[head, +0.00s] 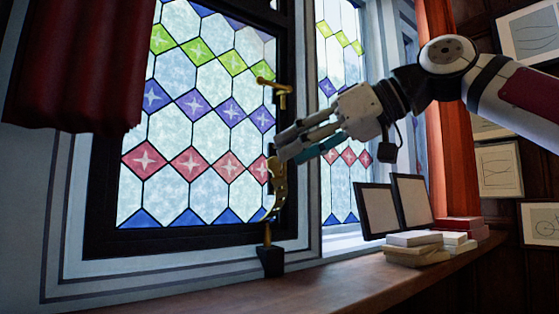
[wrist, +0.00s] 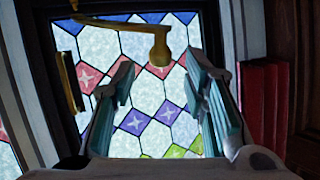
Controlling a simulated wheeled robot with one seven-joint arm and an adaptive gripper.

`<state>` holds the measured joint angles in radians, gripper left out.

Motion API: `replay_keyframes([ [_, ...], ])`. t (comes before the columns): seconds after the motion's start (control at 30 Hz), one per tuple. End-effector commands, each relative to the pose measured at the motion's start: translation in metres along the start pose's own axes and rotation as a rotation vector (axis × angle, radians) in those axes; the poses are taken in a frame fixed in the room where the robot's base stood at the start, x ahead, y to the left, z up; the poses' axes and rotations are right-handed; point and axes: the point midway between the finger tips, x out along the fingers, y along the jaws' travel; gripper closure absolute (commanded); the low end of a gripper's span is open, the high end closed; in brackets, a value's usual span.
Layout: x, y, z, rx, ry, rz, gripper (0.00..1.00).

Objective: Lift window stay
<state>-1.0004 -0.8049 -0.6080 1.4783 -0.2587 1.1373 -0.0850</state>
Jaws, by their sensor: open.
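The window stay (head: 278,186) is a curved brass bar low on the window's right side, reaching down to a small dark block on the sill. In the wrist view the stay (wrist: 160,48) shows as a brass bar across the top, with a knobbed end hanging down between the fingers. My gripper (head: 281,150) is open and close to the stay's upper end. In the wrist view my gripper (wrist: 160,72) has teal-padded fingers apart on either side of the knob. I see no firm grip, and contact is unclear.
A brass window handle (head: 273,88) sits above my gripper on the dark frame. A stained-glass window (head: 205,130) lies behind. On the wooden sill (head: 340,283), books (head: 415,250) and two framed panels (head: 378,210) stand right. A red curtain (head: 75,70) hangs left.

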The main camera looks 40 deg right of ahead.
Motion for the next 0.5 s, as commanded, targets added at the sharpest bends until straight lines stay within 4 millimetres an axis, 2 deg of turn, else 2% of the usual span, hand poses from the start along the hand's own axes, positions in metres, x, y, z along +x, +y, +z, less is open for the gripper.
replay_keyframes([
  [0.03, -0.011, 0.000, 0.000, 0.000, 0.003, 0.003, 0.59],
  [0.2, -0.042, 0.000, -0.001, 0.000, 0.002, 0.002, 0.59],
  [0.33, -0.057, 0.000, 0.000, -0.001, 0.000, 0.000, 0.59],
  [0.5, -0.065, -0.001, 0.000, -0.002, -0.001, -0.001, 0.59],
])
